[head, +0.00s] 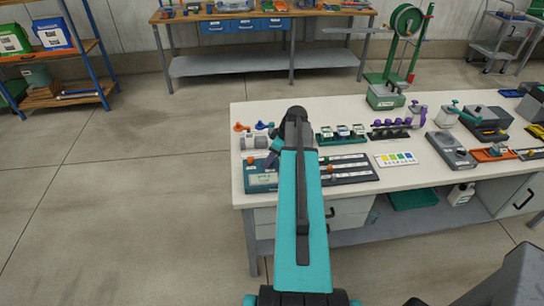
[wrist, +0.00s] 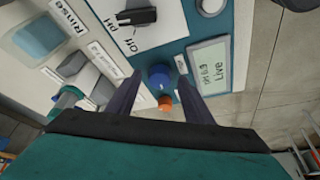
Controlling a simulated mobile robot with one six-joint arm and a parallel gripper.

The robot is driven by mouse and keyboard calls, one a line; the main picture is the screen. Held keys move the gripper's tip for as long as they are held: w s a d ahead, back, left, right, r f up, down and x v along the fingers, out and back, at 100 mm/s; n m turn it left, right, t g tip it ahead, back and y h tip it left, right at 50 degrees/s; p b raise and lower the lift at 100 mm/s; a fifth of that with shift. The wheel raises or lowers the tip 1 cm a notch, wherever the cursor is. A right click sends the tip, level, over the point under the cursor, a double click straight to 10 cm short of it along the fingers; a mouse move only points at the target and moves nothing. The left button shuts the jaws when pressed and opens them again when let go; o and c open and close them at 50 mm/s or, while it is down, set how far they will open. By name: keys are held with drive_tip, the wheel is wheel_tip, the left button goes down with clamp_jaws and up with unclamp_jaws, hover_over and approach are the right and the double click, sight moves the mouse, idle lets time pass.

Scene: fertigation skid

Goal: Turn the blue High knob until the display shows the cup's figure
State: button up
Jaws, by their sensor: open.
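The teal meter (head: 262,179) stands at the near left of the bench. In the wrist view its display (wrist: 208,66) appears to read pH 6.9, Live. The blue knob (wrist: 159,76) lies between the fingertips of my open gripper (wrist: 160,77), with a finger on either side; whether they touch it I cannot tell. An orange knob (wrist: 165,102) is just below it in the picture. A black selector knob (wrist: 137,17) sits on a white panel marked pH and Off. No High label is readable, and I cannot make out the cup's figure.
A pale-blue Rinse container (wrist: 38,38) is at the left of the wrist view. A rack of small cups (head: 342,133), a colour chart (head: 396,159) and a grey device (head: 450,150) stand further right on the bench. My arm hides part of the meter's surroundings.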

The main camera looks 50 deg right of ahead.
drive_tip(key=shift+c, duration=0.5)
drive_tip(key=c, duration=0.9)
drive_tip(key=shift+f, duration=0.1)
drive_tip(key=shift+a+m+b, duration=0.1)
drive_tip(key=shift+m+b, duration=0.2)
drive_tip(key=shift+f+m+h+b, duration=0.1)
drive_tip(key=shift+m+h+b, duration=0.2)
drive_tip(key=shift+m+b, duration=0.15)
drive_tip(key=shift+a+m+h+b, duration=0.1)
drive_tip(key=shift+m+h+b, duration=0.5)
drive_tip(key=shift+m+b, duration=0.6)
drive_tip(key=shift+m, duration=0.35)
drive_tip(key=shift+p, duration=0.3)
drive_tip(key=o, duration=1)
